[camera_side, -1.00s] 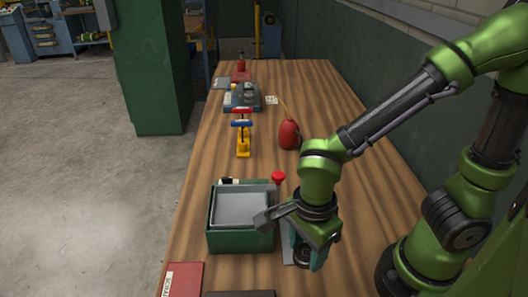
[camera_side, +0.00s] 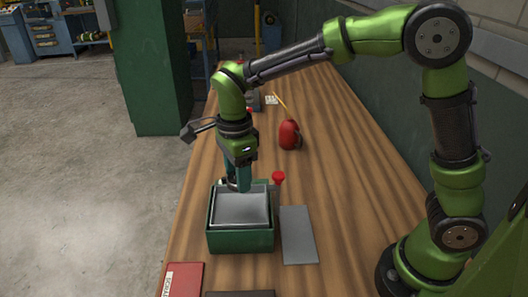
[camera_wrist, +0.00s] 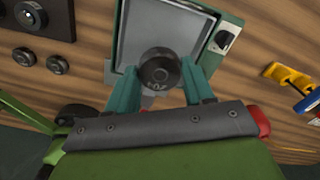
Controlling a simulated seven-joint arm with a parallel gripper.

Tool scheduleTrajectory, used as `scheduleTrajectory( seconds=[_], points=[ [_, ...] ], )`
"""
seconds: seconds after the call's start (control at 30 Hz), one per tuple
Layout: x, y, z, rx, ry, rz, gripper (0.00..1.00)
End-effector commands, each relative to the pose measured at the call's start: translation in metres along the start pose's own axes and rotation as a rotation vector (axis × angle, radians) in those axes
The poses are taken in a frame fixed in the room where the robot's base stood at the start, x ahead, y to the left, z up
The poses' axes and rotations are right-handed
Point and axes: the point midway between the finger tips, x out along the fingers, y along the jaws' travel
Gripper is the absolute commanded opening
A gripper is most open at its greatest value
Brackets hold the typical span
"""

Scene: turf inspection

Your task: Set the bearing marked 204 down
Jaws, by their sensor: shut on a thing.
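My gripper (camera_side: 238,187) points down at the far edge of the green box (camera_side: 240,240). In the wrist view its teal fingers (camera_wrist: 162,80) are shut on a dark round bearing (camera_wrist: 160,68). Small pale marks show on the bearing's face, but I cannot read them surely as 204. In the wrist view the bearing covers part of the box's grey inside (camera_wrist: 160,25). In the side view the bearing is mostly hidden by the fingers. I cannot tell its height above the box or whether it touches anything.
A bare grey plate (camera_side: 298,235) lies right of the box. A red funnel-shaped thing (camera_side: 278,178) and a red oil can (camera_side: 289,135) stand beyond. Several dark round parts (camera_wrist: 57,64) and a yellow clamp (camera_wrist: 288,76) show in the wrist view. A red book (camera_side: 183,280) lies near.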

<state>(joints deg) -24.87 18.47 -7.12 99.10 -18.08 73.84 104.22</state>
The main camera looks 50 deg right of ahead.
Motion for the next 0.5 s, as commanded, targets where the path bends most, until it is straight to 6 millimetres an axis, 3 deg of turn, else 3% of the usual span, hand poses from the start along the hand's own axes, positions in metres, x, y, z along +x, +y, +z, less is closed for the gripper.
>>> scheduleTrajectory(
  seconds=[0.1, 0.5],
  points=[
    [0.024, 0.000, 0.000, 0.000, 0.002, 0.002, 0.15],
    [0.073, 0.000, 0.000, 0.002, 0.000, 0.000, 0.15]
  ],
)
